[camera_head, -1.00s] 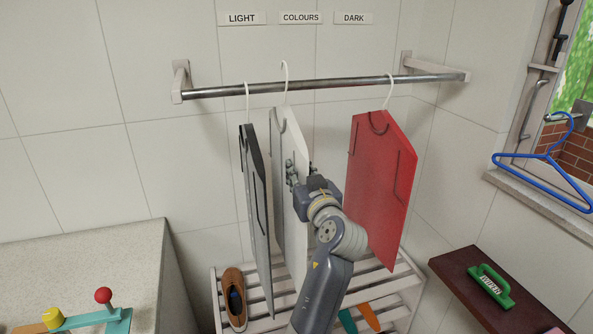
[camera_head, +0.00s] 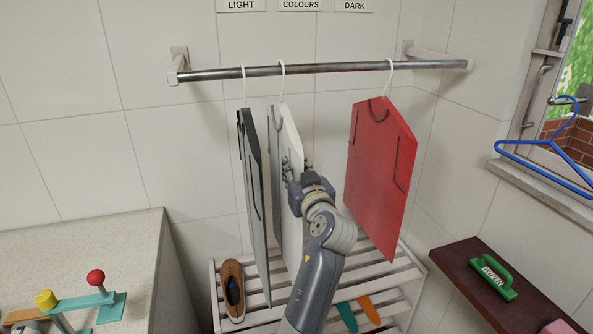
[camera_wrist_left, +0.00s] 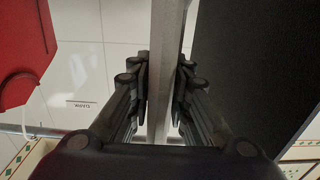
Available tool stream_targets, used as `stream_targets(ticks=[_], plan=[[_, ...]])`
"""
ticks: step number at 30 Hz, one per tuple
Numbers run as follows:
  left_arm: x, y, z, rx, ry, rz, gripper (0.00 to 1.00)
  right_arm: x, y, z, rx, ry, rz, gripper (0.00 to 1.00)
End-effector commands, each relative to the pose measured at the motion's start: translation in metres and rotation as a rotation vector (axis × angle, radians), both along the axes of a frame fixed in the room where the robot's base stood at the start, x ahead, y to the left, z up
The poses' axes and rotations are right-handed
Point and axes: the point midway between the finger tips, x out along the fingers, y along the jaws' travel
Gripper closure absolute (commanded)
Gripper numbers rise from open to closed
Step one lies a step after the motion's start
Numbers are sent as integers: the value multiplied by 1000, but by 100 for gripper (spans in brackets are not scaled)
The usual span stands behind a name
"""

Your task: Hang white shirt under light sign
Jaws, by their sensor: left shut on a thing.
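The white shirt (camera_head: 290,128) is a stiff panel on a white hanger. Its hook is at the rail (camera_head: 330,69), between the LIGHT sign (camera_head: 241,5) and the COLOURS sign (camera_head: 301,5); I cannot tell if the rail bears it. My left gripper (camera_head: 297,168) is shut on the shirt's edge, and the pale edge also shows between the fingers in the left wrist view (camera_wrist_left: 163,60). A dark shirt (camera_head: 255,200) hangs close by on the left, below the LIGHT sign. My right gripper is not in view.
A red shirt (camera_head: 380,165) hangs at the right, below the DARK sign (camera_head: 354,5). The rail is clear between the white and red shirts. Below are a slatted rack (camera_head: 395,268) and a brown shoe (camera_head: 232,290). A blue hanger (camera_head: 545,155) is by the window.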

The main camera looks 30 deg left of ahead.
Motion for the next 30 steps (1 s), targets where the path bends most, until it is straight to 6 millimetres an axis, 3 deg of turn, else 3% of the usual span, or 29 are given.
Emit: stream_targets(ticks=[6,7,9,17,20,25,30], plan=[[0,0,2,2,-3,-1,100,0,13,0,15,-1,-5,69],[0,0,2,2,-3,-1,75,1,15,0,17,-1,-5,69],[0,0,2,2,-3,-1,59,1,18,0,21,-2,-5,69],[0,0,1,1,-1,0,59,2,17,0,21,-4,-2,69],[0,0,1,-1,0,0,59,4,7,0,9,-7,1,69],[0,0,22,-2,-6,-1,59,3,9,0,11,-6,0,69],[0,0,56,-2,-9,-1,59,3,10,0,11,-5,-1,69]])
